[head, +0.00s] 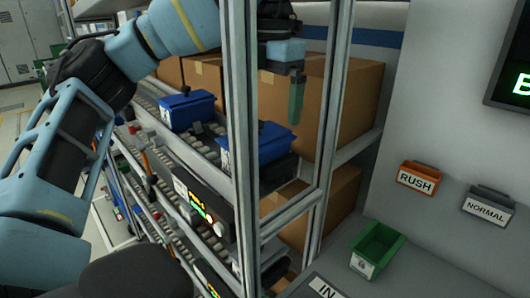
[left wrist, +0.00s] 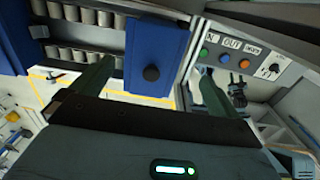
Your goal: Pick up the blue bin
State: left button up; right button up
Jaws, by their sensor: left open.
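Another blue bin (left wrist: 58,45) is at the left there. My right gripper is out of view.
Rack posts (head: 239,130) stand close around the left arm. Cardboard boxes (head: 350,105) fill the shelf behind. A control panel (head: 205,204) is on the rack's front. A green bin (head: 376,248) and RUSH (head: 416,179) and NORMAL (head: 488,206) holders are at the right.

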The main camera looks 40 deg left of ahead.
aim_at(263, 132)
pick_arm(q)
jog(key=shift+a+f, duration=0.15)
jog(key=shift+a, duration=0.1)
notch_tip(263, 132, down, 2)
jog(key=shift+f+b, duration=0.2)
jog(key=shift+b, duration=0.3)
jog(key=shift+s+a+f+b, duration=0.15)
jog(key=shift+f+b, duration=0.3)
jog(key=shift+f, duration=0.7)
jog(key=shift+s+a+f+b, duration=0.1)
jog(key=shift+a+f+b, duration=0.25)
jog(key=shift+f, duration=0.75)
jog(key=shift+d+f, duration=0.1)
jog(key=shift+f, duration=0.15)
jog(key=shift+r, duration=0.1)
jog(key=shift+c, duration=0.8)
jog(key=c, duration=1.1)
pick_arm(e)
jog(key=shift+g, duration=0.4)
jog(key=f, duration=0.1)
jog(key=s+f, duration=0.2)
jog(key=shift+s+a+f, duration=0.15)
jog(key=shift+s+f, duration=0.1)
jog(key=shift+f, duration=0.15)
